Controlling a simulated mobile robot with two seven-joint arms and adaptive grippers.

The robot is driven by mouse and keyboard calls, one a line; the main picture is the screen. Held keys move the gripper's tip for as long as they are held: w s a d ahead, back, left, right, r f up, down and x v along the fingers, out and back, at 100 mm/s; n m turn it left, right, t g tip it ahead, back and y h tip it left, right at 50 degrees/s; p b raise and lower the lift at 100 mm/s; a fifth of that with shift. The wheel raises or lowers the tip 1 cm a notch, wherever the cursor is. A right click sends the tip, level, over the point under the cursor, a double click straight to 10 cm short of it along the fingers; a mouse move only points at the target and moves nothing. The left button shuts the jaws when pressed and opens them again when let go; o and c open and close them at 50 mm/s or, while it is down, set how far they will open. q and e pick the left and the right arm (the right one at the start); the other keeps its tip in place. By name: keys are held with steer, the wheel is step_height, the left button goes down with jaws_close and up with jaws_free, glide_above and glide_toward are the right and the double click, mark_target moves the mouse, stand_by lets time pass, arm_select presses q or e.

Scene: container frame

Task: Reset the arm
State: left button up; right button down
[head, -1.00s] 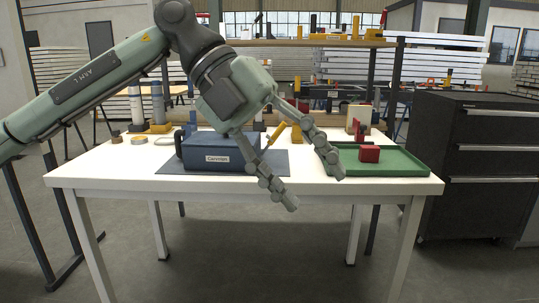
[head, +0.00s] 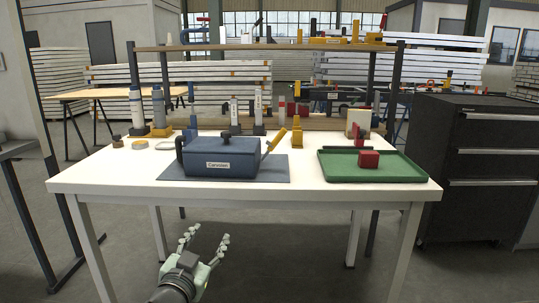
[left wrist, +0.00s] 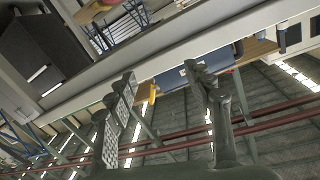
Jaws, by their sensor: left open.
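My left gripper (head: 207,236) is open and empty in the head view. It is low, in front of the white table's front edge and below the tabletop, with its fingers pointing up and away. In the left wrist view its two fingers (left wrist: 165,85) stand apart with nothing between them. My right gripper is in neither view.
A white table (head: 300,190) stands ahead. On it, a lidded blue container (head: 225,160) sits on a grey-blue mat (head: 274,174). A green tray (head: 400,170) holds a red block (head: 369,159). A dark drawer cabinet (head: 470,165) stands at right. The floor before the table is clear.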

arm_select(q)
steer(key=s+a+f+n+g+y, duration=0.15)
steer(key=s+a+f+g, duration=0.25)
steer(key=s+f, duration=0.5)
steer(key=s+a+f+n+g+y, duration=0.1)
steer(key=s+a+f+g+y, duration=0.3)
steer(key=f, duration=0.8)
steer(key=s+a+f+g, duration=0.1)
steer(key=s+f+g, duration=0.1)
steer(key=s, duration=0.4)
steer(key=s+a+f+g+h, duration=0.1)
steer(key=s+a+f+g, duration=0.1)
steer(key=s+f, duration=0.3)
steer(key=s+a+f+g, duration=0.1)
steer(key=s+f+g, duration=0.1)
steer(key=s, duration=0.6)
steer(key=shift+s+a+f+n+p, duration=0.3)
steer(key=shift+a+f+n+p, duration=0.1)
steer(key=shift+f, duration=0.4)
steer(key=shift+h, duration=0.25)
